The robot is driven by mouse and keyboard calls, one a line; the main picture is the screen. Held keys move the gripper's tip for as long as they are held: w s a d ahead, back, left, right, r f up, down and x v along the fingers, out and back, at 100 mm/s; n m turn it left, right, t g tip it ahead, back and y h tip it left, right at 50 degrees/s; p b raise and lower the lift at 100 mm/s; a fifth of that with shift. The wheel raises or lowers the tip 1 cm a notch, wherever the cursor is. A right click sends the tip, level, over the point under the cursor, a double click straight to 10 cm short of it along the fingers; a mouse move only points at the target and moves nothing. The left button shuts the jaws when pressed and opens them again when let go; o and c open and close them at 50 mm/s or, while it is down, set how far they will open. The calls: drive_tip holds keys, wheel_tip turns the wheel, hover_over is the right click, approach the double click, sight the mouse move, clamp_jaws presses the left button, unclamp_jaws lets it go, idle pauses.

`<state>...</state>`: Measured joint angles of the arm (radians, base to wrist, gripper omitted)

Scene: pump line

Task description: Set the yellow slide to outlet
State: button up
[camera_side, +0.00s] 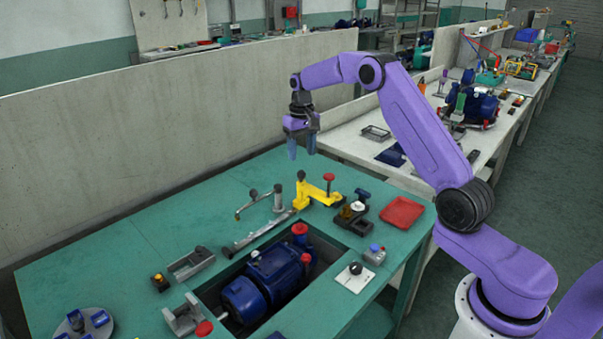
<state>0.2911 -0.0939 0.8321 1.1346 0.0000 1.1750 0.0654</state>
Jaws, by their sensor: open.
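A yellow bracket-like part (312,194) stands at the back right of the green bench. It is the only large yellow piece here, and I cannot tell for certain that it is the slide. It has a dark knob at its left end and a red knob (329,178) on top at its right. No outlet marking is readable. My gripper (302,152) hangs in the air above the yellow part in the picture, apart from it. It points down, open and empty.
A blue pump (270,279) with red caps sits in a recess at mid-bench. Grey pipe pieces (262,236) lie behind it. A red tray (402,212) and a black fixture (352,218) stand right of the yellow part. The bench's left part is mostly clear.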

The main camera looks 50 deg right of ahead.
sight(302, 171)
wheel_tip(302, 171, down, 8)
drive_tip(key=shift+f, duration=0.1)
idle(0.4)
